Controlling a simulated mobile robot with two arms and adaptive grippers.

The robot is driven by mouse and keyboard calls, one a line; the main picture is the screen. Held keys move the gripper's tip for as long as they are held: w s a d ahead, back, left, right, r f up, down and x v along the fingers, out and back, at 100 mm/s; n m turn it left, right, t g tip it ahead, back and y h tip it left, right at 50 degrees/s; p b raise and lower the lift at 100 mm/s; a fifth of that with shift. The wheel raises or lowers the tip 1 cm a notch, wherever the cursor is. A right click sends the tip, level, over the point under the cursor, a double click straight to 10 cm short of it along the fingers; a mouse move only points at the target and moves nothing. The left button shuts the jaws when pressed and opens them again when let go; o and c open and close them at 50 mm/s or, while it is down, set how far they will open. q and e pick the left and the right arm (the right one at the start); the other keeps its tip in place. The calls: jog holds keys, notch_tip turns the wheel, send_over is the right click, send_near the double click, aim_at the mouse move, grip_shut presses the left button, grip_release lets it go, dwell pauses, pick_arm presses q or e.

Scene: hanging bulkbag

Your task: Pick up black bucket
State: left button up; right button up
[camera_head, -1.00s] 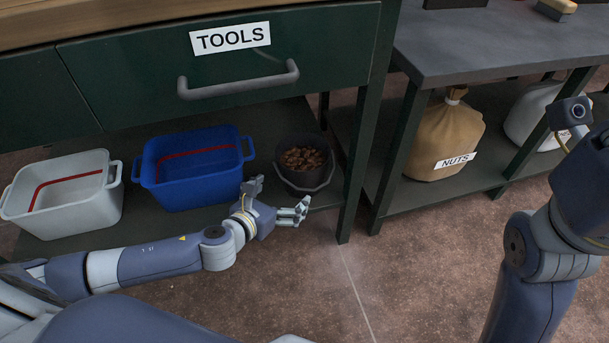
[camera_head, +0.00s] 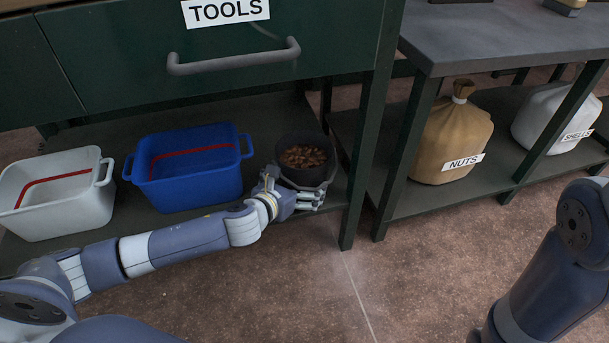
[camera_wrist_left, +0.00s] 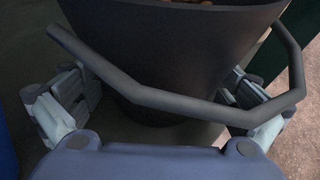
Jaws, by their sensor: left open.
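The black bucket (camera_head: 304,142) stands on the low shelf under the drawer and holds brown nuts. My left gripper (camera_head: 296,188) is at the front of the bucket. In the left wrist view the bucket (camera_wrist_left: 165,60) fills the middle, with its grey handle (camera_wrist_left: 180,103) hanging down across the front. The open fingers of my left gripper (camera_wrist_left: 155,112) are on either side of the bucket's lower part, behind the handle. I cannot tell whether they touch the wall. My right gripper is not in view; only my right arm shows at the right.
A blue bin (camera_head: 190,187) and a white bin (camera_head: 92,211) stand left of the bucket on the shelf (camera_head: 150,228). The table leg (camera_head: 358,170) is close on the right. The front floor is open.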

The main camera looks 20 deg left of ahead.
pick_arm(q)
jog(key=c, duration=1.1)
jog(key=shift+w+r, duration=0.1)
jog(key=shift+r, duration=0.05)
jog(key=c, duration=0.3)
jog(key=shift+r, duration=0.1)
